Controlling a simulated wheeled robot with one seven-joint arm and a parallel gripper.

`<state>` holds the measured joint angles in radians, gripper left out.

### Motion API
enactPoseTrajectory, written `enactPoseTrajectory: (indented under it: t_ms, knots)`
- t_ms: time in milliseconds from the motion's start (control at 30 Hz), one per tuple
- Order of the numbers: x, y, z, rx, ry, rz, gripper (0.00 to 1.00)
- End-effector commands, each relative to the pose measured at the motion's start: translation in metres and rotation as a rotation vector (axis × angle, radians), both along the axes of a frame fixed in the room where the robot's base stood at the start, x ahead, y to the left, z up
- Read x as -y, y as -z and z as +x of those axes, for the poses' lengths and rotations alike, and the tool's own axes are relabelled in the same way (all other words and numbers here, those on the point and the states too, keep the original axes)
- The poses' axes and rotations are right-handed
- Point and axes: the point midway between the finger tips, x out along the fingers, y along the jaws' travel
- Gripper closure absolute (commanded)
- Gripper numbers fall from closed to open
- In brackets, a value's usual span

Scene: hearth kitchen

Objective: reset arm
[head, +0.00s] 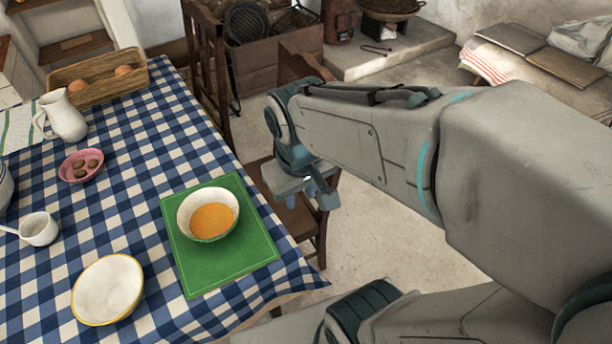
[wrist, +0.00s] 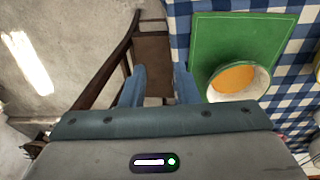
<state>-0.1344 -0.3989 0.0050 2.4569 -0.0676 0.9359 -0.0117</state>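My arm reaches in from the right in the head view, and my gripper (head: 312,192) hangs beside the table's right edge, above a wooden chair. In the wrist view my gripper (wrist: 160,88) shows two blue fingers set apart with nothing between them; the chair seat shows behind the gap. A white bowl (head: 185,222) of orange liquid (head: 212,220) stands on a green mat (head: 195,281) to the left of my gripper, apart from it. The bowl and mat also show at the right of the wrist view.
The checked tablecloth (head: 128,190) covers the table. On it are an empty yellow-rimmed bowl (head: 107,289), a white cup (head: 39,229), a pink dish (head: 66,169), a white jug (head: 64,116) and a basket (head: 80,92). The wooden chair (head: 295,222) stands below my gripper. Open floor (head: 385,240) lies to the right.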

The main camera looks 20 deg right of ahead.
Motion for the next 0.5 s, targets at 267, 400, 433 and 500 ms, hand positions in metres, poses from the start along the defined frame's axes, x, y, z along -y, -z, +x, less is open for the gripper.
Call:
enactPoseTrajectory:
  t_ms: [267,400,433,500]
  knots:
    - [0.02,-0.003,-0.009,0.052,0.183,0.078,0.72]
    - [0.02,-0.003,-0.009,0.052,0.185,0.08,0.72]
    - [0.02,-0.003,-0.009,0.052,0.185,0.079,0.72]
    - [0.02,-0.003,-0.009,0.052,0.184,0.079,0.72]
